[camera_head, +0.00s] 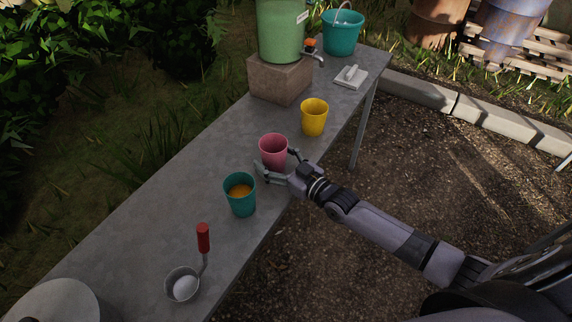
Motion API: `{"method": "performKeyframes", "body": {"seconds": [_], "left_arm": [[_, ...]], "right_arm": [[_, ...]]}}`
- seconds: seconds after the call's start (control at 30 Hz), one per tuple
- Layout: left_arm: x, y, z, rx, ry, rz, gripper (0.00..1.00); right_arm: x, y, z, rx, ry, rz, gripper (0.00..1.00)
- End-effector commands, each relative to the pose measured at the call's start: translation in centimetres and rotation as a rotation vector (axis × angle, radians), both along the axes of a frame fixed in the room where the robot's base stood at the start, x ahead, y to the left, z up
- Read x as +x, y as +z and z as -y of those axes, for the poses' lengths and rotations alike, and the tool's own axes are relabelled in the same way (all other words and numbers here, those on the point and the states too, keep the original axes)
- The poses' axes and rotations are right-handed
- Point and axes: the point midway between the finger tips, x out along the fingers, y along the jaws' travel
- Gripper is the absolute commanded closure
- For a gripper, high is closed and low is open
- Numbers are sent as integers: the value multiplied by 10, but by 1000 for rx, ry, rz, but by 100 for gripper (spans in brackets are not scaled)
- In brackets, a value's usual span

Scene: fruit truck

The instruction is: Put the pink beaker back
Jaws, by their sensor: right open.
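The pink beaker (272,150) stands upright on the grey table (180,180), between a yellow beaker (314,117) and a teal beaker (239,195) with something orange in it. My right gripper (276,166) is at the pink beaker's near side. Its fingers are spread to either side of the beaker's lower part, and it is open. I cannot tell whether the fingers touch it. My left gripper does not show.
A green dispenser (280,30) stands on a brown block (280,78) at the back, near a teal bucket (342,34) and a white-grey tool (351,77). A red-handled ladle (183,284) and a round lid (50,304) lie in front. Bare tabletop lies left of the beakers.

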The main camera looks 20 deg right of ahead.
Motion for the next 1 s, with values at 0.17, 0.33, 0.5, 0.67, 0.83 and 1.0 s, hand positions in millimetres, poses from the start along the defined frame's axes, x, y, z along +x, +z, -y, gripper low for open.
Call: {"method": "performKeyframes", "body": {"seconds": [0.17, 0.33, 0.5, 0.67, 0.83, 1.0], "left_arm": [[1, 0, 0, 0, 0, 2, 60], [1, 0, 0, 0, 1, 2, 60], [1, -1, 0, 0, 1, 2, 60], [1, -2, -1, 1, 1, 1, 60], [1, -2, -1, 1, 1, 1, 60], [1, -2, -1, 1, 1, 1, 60]], "right_arm": [[-24, 0, 12, -1, 0, -3, 28], [-57, 2, 27, 0, 1, -3, 28], [-85, 4, 41, -2, 1, -2, 28], [-101, 5, 49, -1, 0, -2, 28], [-108, 7, 52, 0, -1, 0, 28], [-108, 7, 52, 0, 0, 1, 28]]}}
